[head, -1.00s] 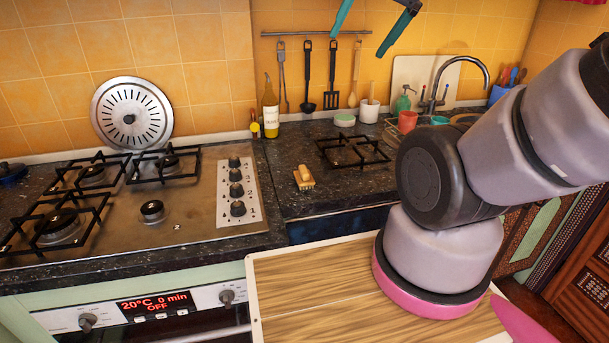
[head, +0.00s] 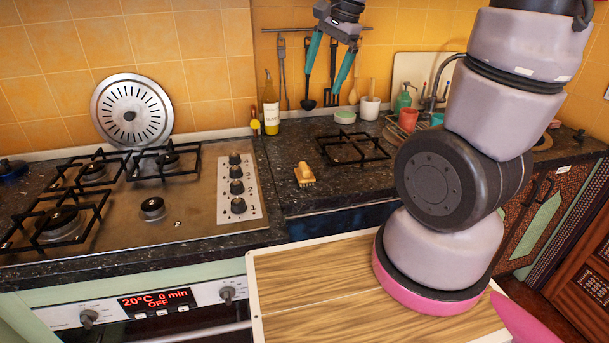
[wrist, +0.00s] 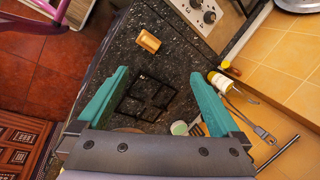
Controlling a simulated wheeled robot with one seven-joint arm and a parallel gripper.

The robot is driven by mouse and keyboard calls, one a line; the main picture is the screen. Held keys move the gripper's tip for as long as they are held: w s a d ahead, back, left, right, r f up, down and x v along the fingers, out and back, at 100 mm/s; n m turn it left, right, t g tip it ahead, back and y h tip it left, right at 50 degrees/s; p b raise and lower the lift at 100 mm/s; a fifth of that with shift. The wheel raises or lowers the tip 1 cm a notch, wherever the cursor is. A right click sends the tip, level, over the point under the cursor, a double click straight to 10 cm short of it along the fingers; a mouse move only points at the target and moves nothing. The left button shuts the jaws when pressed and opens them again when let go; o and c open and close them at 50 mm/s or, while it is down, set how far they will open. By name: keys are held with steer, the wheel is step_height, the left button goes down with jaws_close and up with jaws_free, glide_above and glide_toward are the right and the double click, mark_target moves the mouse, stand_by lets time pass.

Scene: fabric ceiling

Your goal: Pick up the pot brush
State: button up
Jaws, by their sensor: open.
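The pot brush (head: 304,175) is a small brush with a pale wooden top and bristles. It lies on the dark speckled counter just right of the stove in the head view. It also shows in the wrist view as a tan block (wrist: 149,41), beyond the fingertips and between their lines. My gripper (head: 328,93) has two teal fingers spread apart, with nothing between them. It hangs above the counter, in front of the utensil rail, higher than the brush and to its right. In the wrist view my gripper (wrist: 156,76) is open over the counter.
A stove (head: 150,205) with black grates is left of the brush. A small black grate (head: 352,148) lies right of it. A bottle (head: 271,108), a white cup (head: 370,108) and a green-white tub (head: 344,117) stand at the back. The counter around the brush is clear.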

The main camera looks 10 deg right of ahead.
mark_target(304, 166)
steer(key=w+a+f+m+g, duration=0.1)
steer(key=w+f+m, duration=0.1)
steer(key=f, duration=0.7)
steer(key=w+a+f+m+g+h, duration=0.1)
steer(key=w+f+m, duration=0.1)
steer(key=f, duration=0.7)
steer(key=w+a+f+m+g+h, duration=0.1)
steer(key=w+f+m, duration=0.1)
steer(key=f, duration=0.7)
steer(key=shift+w+f, duration=0.1)
steer(key=shift+w, duration=0.1)
steer(key=c, duration=1.4)
step_height(304, 166, up, 10)
steer(key=shift+r, duration=0.1)
steer(key=o, duration=0.9)
steer(key=c, duration=0.6)
